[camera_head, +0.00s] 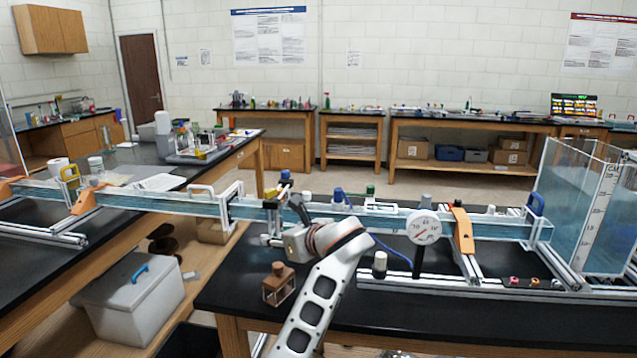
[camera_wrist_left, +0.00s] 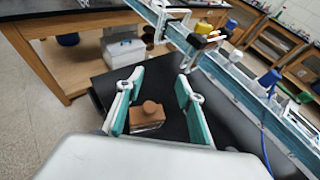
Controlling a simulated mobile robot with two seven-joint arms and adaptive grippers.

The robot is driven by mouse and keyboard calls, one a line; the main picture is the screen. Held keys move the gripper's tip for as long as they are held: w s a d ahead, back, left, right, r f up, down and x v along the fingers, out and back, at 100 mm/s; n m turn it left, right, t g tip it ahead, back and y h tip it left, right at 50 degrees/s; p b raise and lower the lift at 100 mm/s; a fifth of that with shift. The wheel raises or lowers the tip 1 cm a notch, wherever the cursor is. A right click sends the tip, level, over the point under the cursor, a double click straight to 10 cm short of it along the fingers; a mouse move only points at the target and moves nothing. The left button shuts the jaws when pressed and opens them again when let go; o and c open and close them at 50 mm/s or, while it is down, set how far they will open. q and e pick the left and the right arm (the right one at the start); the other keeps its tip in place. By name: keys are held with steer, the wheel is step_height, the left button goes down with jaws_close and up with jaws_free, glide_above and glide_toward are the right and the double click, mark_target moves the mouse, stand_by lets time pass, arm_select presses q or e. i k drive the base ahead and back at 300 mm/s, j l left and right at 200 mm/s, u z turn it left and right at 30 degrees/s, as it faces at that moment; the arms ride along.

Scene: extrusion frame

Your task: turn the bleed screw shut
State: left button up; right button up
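My left gripper (camera_head: 280,222) is beside the long clear water channel (camera_head: 180,200), near a channel joint. In the left wrist view its two teal-padded fingers (camera_wrist_left: 160,86) are spread apart with nothing held between them. The channel runs past on the right of that view. A blue-topped fitting (camera_head: 285,176) stands on the channel just behind the gripper, and a blue knob (camera_head: 339,195) sits further right. I cannot tell which small fitting is the bleed screw; the gripper and wrist hide part of the channel. My right gripper is out of view.
A brown-capped glass bottle (camera_head: 278,284) stands on the black bench (camera_head: 235,290); it also shows beyond the open fingers in the left wrist view (camera_wrist_left: 148,116). A round gauge (camera_head: 424,227) and white-capped post (camera_head: 379,264) stand to the right.

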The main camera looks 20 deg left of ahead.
mark_target(307, 195)
steer(key=i, duration=0.85)
